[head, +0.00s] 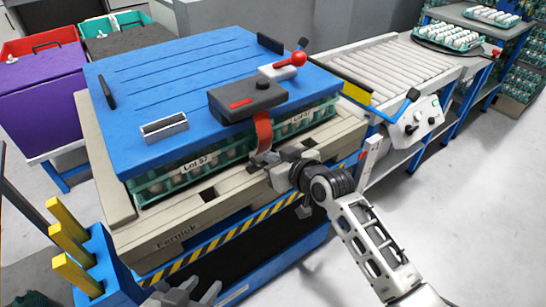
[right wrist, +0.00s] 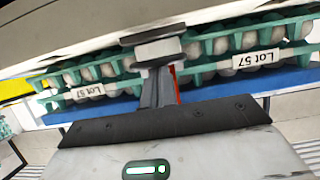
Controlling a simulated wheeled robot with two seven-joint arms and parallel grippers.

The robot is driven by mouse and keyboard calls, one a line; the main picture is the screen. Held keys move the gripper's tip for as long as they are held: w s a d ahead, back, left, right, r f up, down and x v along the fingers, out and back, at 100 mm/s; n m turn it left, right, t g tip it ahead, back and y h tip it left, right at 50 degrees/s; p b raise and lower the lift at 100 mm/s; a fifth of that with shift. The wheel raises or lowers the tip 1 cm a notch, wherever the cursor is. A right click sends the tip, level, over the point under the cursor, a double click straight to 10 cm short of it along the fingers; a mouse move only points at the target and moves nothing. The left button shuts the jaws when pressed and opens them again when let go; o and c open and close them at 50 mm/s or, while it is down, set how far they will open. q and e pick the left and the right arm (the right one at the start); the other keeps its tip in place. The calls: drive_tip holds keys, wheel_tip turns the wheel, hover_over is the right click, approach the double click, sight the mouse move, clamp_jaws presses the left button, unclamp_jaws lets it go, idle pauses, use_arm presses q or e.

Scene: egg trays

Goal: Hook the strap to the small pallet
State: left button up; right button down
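The orange-red strap (head: 263,132) hangs from a dark grey box (head: 247,99) on the blue lid, down over the front of the egg trays (head: 190,173). A metal end piece is at its lower end. The beige small pallet (head: 190,225), marked Fernlok, lies under the trays. My right gripper (head: 262,160) is shut on the strap's end, just above the pallet's front edge. In the right wrist view the fingers (right wrist: 159,85) are close together at a grey metal piece (right wrist: 155,48), with a sliver of red strap (right wrist: 176,86) beside them. My left gripper (head: 185,290) is open and empty at the bottom.
The blue lid (head: 165,85) carries a red-knobbed lever (head: 285,67). A striped edge (head: 215,238) runs below the pallet. A blue holder with yellow posts (head: 75,245) stands at lower left. A roller conveyor (head: 395,70) is at the back right. The right floor is free.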

use_arm(q)
drive_tip(key=shift+s, duration=0.1)
